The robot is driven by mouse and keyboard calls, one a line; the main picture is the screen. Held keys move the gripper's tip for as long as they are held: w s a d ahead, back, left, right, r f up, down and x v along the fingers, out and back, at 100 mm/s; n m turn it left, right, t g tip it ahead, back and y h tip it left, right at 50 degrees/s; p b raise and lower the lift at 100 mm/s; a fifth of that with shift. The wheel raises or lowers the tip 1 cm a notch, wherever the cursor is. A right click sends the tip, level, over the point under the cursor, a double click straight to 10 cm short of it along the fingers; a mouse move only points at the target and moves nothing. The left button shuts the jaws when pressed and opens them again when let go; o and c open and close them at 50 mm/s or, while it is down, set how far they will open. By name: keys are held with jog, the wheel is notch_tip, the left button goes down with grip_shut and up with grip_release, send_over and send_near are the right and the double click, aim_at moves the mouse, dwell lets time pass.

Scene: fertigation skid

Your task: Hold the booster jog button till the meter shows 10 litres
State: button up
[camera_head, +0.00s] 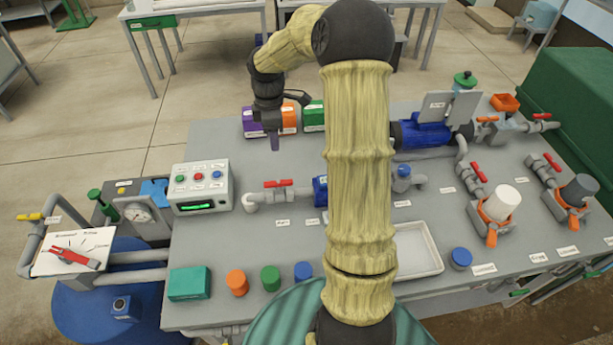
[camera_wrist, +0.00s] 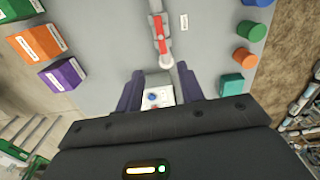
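A grey-white control box (camera_head: 201,187) stands at the left of the skid top.
A red-handled valve on a pipe (camera_head: 280,190) lies just right of the box. Purple, orange (camera_head: 289,119) and green boxes stand behind it. Coloured caps (camera_head: 270,278) line the front edge. My arm hides the middle.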

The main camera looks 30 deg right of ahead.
grip_shut()
dwell(1.9)
